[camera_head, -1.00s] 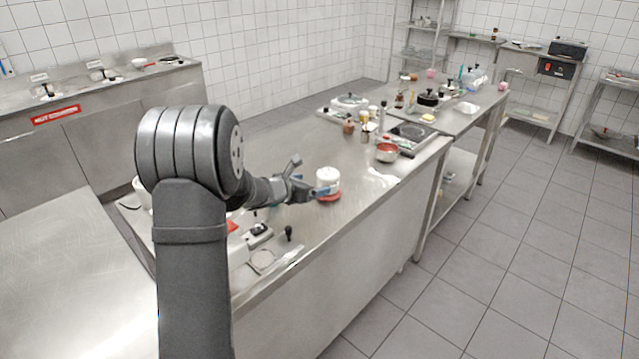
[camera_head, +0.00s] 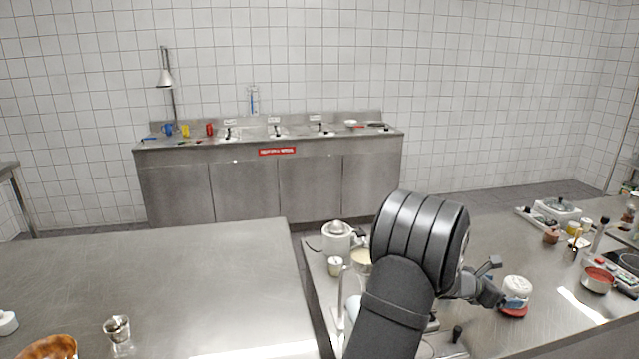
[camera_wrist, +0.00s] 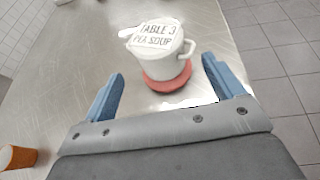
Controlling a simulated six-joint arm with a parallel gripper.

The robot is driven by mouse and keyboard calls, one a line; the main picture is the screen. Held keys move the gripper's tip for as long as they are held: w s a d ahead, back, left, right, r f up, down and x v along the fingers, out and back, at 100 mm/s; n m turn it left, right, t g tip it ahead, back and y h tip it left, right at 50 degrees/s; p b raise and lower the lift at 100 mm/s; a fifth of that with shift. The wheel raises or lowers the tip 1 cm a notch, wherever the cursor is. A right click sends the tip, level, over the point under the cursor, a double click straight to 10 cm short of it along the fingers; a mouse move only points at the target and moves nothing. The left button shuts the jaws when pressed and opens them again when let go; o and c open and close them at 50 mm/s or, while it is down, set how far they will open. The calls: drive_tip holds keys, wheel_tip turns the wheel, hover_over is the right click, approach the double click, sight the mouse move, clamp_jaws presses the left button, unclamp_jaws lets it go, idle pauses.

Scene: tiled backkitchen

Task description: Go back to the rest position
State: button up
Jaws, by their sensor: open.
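My gripper (camera_wrist: 163,76) is open, its two blue fingers apart with nothing held between them. A white lidded cup (camera_wrist: 176,64) marked "TABLE 3 PEA SOUP" stands upright on a red round base (camera_wrist: 168,84), just beyond the fingertips in the wrist view. In the head view my gripper (camera_head: 496,281) is just left of the white cup (camera_head: 517,287) on its red base (camera_head: 514,312); part of the fingers is hard to make out there.
The steel counter carries a juicer (camera_head: 337,238) left of my arm and a red-filled bowl (camera_head: 597,280) to the right. A glass (camera_head: 117,330) stands on the left steel table (camera_head: 200,270), mostly clear.

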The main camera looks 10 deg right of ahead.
sight(520, 283)
drive_tip(key=x, duration=0.7)
drive_tip(key=shift+d+f, duration=0.2)
drive_tip(key=shift+d, duration=0.05)
wheel_tip(520, 283, up, 3)
drive_tip(key=shift+a+r, duration=0.1)
drive_tip(key=shift+r, duration=0.4)
drive_tip(key=shift+f, duration=0.1)
